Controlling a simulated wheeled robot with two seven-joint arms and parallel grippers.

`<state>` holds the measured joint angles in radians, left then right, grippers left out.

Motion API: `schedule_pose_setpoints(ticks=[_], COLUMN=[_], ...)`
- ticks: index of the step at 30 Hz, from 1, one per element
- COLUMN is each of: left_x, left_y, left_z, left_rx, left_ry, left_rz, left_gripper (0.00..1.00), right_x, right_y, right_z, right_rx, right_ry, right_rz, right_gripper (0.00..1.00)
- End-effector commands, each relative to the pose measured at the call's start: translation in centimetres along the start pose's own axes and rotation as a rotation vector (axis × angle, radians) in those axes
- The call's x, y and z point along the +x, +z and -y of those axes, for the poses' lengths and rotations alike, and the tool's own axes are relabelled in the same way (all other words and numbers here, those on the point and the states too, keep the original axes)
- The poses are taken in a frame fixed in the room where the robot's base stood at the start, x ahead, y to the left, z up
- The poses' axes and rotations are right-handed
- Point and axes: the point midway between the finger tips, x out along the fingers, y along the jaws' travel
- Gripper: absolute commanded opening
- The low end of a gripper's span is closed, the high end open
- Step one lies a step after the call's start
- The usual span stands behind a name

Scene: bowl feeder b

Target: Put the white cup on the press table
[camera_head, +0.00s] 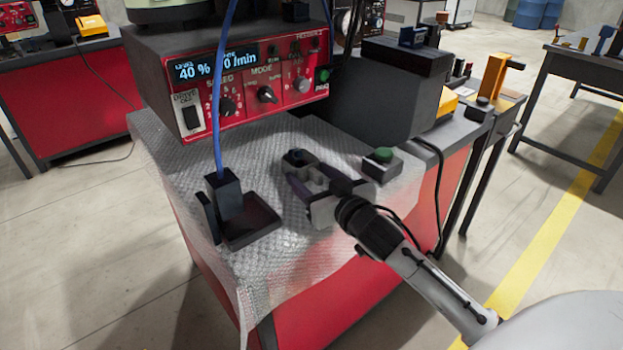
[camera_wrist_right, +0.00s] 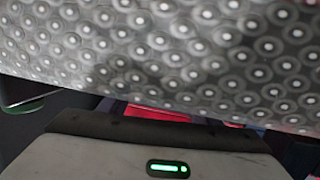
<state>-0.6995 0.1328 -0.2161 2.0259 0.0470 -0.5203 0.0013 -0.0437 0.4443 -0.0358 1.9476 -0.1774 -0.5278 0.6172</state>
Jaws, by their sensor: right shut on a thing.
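The wrist view shows the dimpled surface (camera_wrist_right: 160,50) close up, not the cup. A dark table with an orange upright fixture (camera_head: 493,76) stands behind on the right; I cannot tell whether it is the press table. My left gripper is not in view.
A red control box (camera_head: 245,90) stands at the back of the bench. A black tray with an upright holder (camera_head: 245,225) is left of my gripper. A green button box (camera_head: 382,164) is close on its right. The bench's front strip is clear.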

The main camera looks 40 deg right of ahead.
Motion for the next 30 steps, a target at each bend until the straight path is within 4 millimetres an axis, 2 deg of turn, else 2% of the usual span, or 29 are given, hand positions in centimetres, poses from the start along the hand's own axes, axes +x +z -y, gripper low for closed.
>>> schedule_pose_setpoints(ticks=[8, 9, 12, 23, 26, 30], left_x=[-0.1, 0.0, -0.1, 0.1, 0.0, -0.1], left_y=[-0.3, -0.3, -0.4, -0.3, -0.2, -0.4], left_z=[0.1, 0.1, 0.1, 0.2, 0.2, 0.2], left_rx=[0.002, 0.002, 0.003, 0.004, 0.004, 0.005], left_ry=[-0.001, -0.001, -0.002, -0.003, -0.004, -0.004], left_rz=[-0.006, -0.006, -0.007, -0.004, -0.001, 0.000], left_gripper=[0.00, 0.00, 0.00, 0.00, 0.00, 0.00], right_x=[0.0, 0.0, 0.0, -0.1, -1.2, -3.8], right_y=[-0.1, 0.2, 0.1, -0.2, 0.0, 0.0], right_z=[0.0, 0.0, 0.0, 0.0, 0.1, 0.1], right_rx=[0.000, 0.001, 0.000, 0.000, 0.001, 0.002], right_ry=[-0.001, 0.000, 0.000, 0.000, -0.001, -0.001], right_rz=[-0.005, -0.001, -0.001, -0.001, 0.001, 0.003], right_gripper=[0.30, 0.59, 0.75, 0.76, 0.76, 0.76])
